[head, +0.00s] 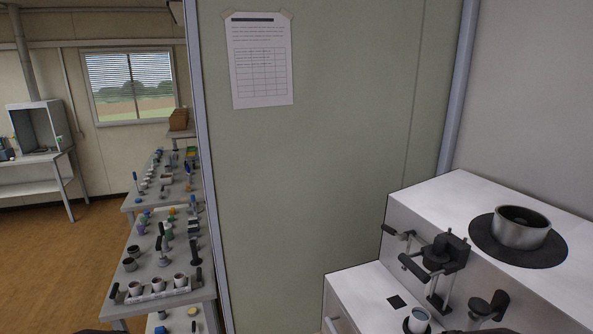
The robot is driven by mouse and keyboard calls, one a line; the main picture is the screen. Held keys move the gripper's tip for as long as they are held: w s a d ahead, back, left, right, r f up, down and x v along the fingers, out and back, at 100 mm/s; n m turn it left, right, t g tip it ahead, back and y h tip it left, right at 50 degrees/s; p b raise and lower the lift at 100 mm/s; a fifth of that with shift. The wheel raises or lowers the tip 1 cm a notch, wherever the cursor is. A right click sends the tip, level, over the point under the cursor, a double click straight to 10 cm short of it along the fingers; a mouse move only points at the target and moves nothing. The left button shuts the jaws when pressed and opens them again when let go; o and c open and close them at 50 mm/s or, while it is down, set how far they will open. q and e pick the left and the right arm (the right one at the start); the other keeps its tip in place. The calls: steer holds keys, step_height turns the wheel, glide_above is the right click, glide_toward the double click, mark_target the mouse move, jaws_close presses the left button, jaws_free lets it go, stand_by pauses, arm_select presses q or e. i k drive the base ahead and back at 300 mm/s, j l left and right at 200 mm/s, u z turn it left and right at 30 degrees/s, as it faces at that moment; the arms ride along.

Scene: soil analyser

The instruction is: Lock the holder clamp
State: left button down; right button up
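The white soil analyser (455,205) stands at the right in the head view. A black clamp-like mechanism (445,253) is fixed to its front face, with a dark bar handle (412,268) sticking out to the left. I cannot tell for certain that this is the holder clamp, or whether it is locked. A smaller dark lever (397,233) sits further left, and a black knob or handle (488,305) lies lower right. A light cup (419,320) stands in a dark ring on the lower ledge below the mechanism.
A metal bowl (520,228) sits on a round black pad on the analyser's top. A green partition (320,170) with a posted sheet (260,60) stands behind. Benches (140,312) crowded with cups and tools are at the left. Brown floor (50,265) is open at far left.

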mark_target(402, 236)
steer(key=i+j+z, duration=0.45)
steer(key=i+j, duration=0.25)
steer(key=j, duration=0.1)
